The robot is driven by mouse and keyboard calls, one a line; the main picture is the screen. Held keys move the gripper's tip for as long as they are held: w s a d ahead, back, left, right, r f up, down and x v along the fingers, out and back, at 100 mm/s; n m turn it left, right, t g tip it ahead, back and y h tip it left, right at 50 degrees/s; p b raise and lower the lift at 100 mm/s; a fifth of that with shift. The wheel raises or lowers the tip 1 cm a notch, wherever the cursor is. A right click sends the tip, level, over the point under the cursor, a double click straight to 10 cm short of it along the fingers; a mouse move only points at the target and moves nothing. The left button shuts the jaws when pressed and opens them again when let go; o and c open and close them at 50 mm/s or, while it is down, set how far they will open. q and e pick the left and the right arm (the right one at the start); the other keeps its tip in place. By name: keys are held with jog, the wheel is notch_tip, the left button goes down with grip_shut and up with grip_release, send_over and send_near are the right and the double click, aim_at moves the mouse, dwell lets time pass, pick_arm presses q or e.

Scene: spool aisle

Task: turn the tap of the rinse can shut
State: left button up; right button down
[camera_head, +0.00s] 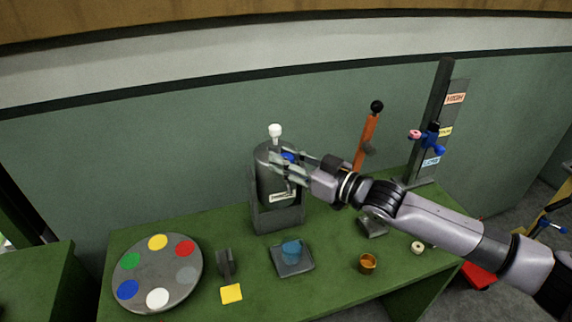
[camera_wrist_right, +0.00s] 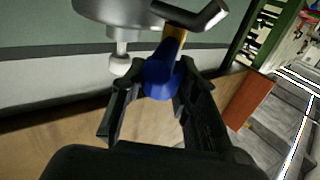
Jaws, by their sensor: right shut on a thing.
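The rinse can (camera_head: 265,178) is a grey cylinder with a white knob on top. It stands in a grey holder (camera_head: 279,217) at the back of the green table. Its blue tap handle (camera_head: 288,157) shows at the can's right side, partly covered by my fingers. My right gripper (camera_head: 283,166) reaches in from the right and is shut on the blue handle. In the right wrist view the blue handle (camera_wrist_right: 160,78) sits between the two dark fingers, close to the grey can (camera_wrist_right: 115,10). My left gripper is not in view.
A round palette (camera_head: 157,298) with coloured spots lies at the left. An orange lever (camera_head: 367,140) and a HIGH/LOW post (camera_head: 437,110) stand to the right. A small orange cup (camera_head: 367,263) is below my right arm.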

jog(key=shift+w+d+r+n+g+y, duration=0.15)
jog(key=shift+n+g+y, duration=0.35)
jog(key=shift+n+g, duration=0.3)
jog(key=shift+n+g+y, duration=0.7)
jog(key=shift+n+g, duration=0.5)
jog(key=shift+g, duration=0.6)
jog(key=shift+n+g, duration=0.4)
jog(key=shift+g, duration=0.3)
jog(key=n+g+b, duration=0.1)
jog(key=n+g, duration=0.1)
jog(key=g, duration=0.1)
jog(key=shift+f+y+b, duration=0.3)
jog(key=shift+y+b, duration=0.1)
jog(key=shift+n+g+b, duration=0.5)
jog(key=shift+g+b, duration=0.05)
jog(key=shift+g, duration=0.35)
jog(key=shift+r+n+g+b, duration=0.2)
jog(key=shift+n+g+b, duration=0.2)
jog(key=shift+g+b, duration=0.15)
jog(key=shift+g, duration=0.25)
jog(key=shift+r, duration=0.1)
